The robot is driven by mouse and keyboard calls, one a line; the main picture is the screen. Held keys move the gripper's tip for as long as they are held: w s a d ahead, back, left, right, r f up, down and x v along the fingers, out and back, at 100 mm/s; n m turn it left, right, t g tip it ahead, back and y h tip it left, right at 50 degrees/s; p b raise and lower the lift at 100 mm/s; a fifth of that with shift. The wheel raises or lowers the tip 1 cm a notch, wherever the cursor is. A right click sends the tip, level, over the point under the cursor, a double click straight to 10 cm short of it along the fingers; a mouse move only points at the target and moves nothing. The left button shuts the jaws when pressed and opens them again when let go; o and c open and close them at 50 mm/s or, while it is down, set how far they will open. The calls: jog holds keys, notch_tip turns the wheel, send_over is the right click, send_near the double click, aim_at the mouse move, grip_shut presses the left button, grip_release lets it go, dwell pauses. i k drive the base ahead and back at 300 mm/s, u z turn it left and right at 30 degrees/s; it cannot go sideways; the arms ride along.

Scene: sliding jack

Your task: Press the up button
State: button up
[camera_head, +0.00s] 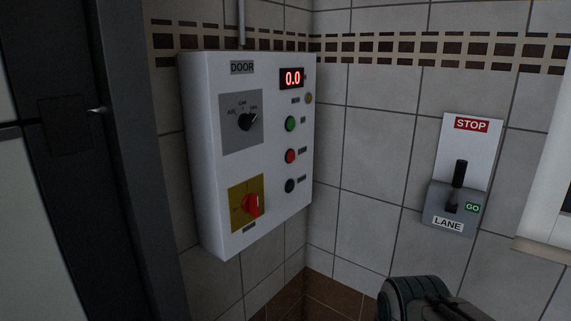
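A white control box (215,220) marked DOOR hangs on the tiled wall left of the corner. On its right side sit a green button (290,124), a red button (290,156) and a dark button (290,186) in a column. Their small labels are too blurred to read, so I cannot tell for sure which is the up button. A red display (292,78) above them reads 0.0. My gripper's fingers do not show. Only a dark rounded part of my arm shows at the bottom edge, right of centre, apart from the box.
The box also carries a black selector knob (248,121), a red rotary switch (252,205) on a yellow plate and a small yellowish lamp (309,98). A STOP/GO LANE lever panel (467,150) is on the right wall. A dark door frame (125,160) stands at left.

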aim_at(291, 123)
jog(key=u, duration=0.2)
jog(key=i, duration=0.85)
jog(key=u, duration=0.5)
